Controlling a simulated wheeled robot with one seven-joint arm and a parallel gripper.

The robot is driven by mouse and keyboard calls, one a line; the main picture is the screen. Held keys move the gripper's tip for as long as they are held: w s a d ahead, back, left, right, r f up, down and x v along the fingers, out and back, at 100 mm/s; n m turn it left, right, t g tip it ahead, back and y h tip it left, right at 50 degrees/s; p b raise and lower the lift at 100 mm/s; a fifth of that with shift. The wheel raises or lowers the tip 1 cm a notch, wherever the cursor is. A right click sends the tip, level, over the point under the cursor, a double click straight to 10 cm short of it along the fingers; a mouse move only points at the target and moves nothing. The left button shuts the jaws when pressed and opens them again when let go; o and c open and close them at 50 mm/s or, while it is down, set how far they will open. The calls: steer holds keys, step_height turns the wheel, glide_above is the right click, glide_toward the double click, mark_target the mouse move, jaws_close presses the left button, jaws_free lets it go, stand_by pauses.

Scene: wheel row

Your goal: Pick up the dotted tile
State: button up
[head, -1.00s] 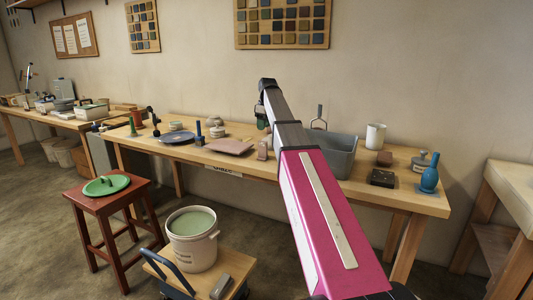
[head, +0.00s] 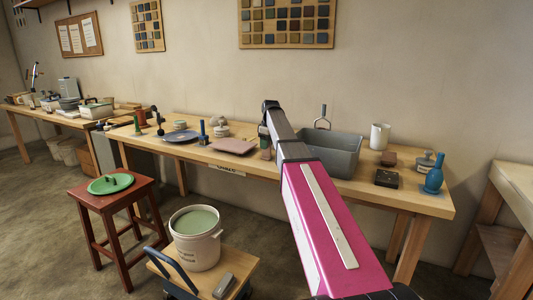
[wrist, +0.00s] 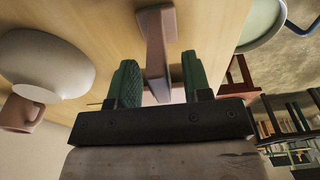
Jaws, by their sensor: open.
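I cannot make out dots on any tile, so I cannot tell which thing is the dotted tile. My gripper (head: 266,138) is over the middle of the long bench, with its green fingers pointing down; it also shows in the wrist view (wrist: 158,82). The fingers are open. A small pinkish-brown piece (wrist: 156,45) with a narrow body and wider end shows between and beyond them, with clear gaps on both sides. In the head view this piece (head: 267,153) is mostly hidden by my gripper. A flat pinkish slab (head: 234,146) lies left of it.
A grey tub (head: 335,155) stands close right of my gripper. A dark block (head: 387,178), blue bottle (head: 434,177) and white cylinder (head: 379,136) stand farther right. A bucket (head: 197,250) and red stool (head: 86,196) stand in front.

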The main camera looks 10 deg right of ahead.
jaws_close()
